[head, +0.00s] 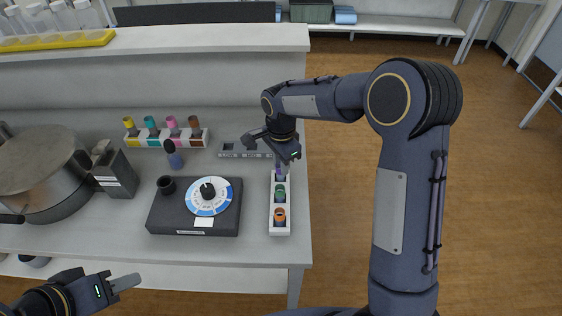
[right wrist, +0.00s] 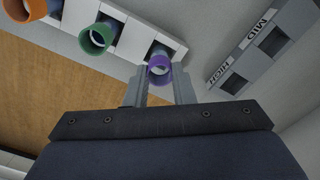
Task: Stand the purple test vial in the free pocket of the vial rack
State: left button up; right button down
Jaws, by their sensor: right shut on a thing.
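The purple test vial (head: 279,174) is between the fingers of my right gripper (head: 277,164), at the far end of the white vial rack (head: 280,229). In the right wrist view the purple vial (right wrist: 159,68) is gripped between both fingertips, its open rim facing the camera. The dark free pocket (right wrist: 164,47) shows right beside and partly behind it; I cannot tell how far the vial is in. A green vial (head: 280,193) and an orange vial (head: 280,215) stand in the rack's other pockets. My left gripper (head: 125,283) is at the lower left, away from the rack; its finger opening is unclear.
A grey block marked MID and HIGH (right wrist: 262,45) lies just behind the rack. A dial device (head: 170,219) is left of it. A second holder (head: 158,142) with several coloured vials, a dark blue-capped item (head: 173,157) and a large pot (head: 40,170) stand further left. The bench's right edge is close.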

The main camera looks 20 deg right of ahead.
jog(key=shift+f, duration=0.2)
jog(key=c, duration=1.2)
grip_release()
jog(key=shift+c, duration=0.2)
jog(key=shift+r, duration=0.15)
